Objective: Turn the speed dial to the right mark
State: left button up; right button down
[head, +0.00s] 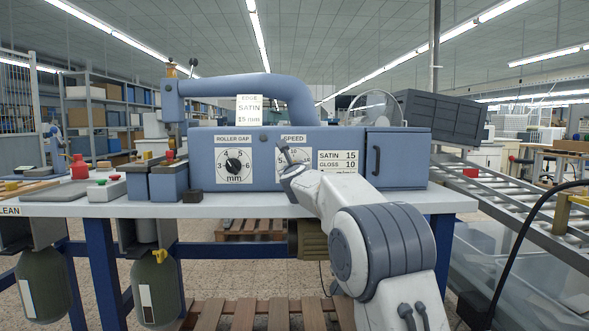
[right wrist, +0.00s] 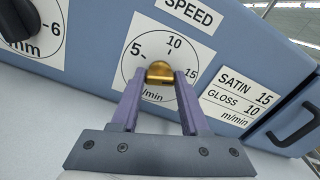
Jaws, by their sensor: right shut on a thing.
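The speed dial (right wrist: 128,62) is a white plate marked 5, 10 and 15 on the blue-grey machine, under the SPEED label. Its brass knob (right wrist: 158,70) is between the purple fingers of my right gripper (right wrist: 160,80), which is shut on it. The knob's pointer cannot be made out, so its setting is unclear. In the head view my right gripper (head: 285,156) reaches the dial plate (head: 302,155) and hides most of it. A printed chart (head: 338,160) right of the dial reads SATIN 15, GLOSS 10 m/min. My left gripper is not in view.
The roller gap dial (head: 234,165) with a black knob is left of the speed dial. A door handle (head: 376,160) is to the right. Small blocks with red knobs stand at the left.

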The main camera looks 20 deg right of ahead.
jog(key=shift+c, duration=2)
grip_release()
jog(key=shift+f, duration=0.1)
jog(key=shift+s+a+b, duration=0.15)
jog(key=shift+s+b, duration=0.2)
jog(key=shift+s, duration=0.15)
jog(key=b+v, duration=0.2)
jog(key=v, duration=0.7)
jog(key=shift+s, duration=0.2)
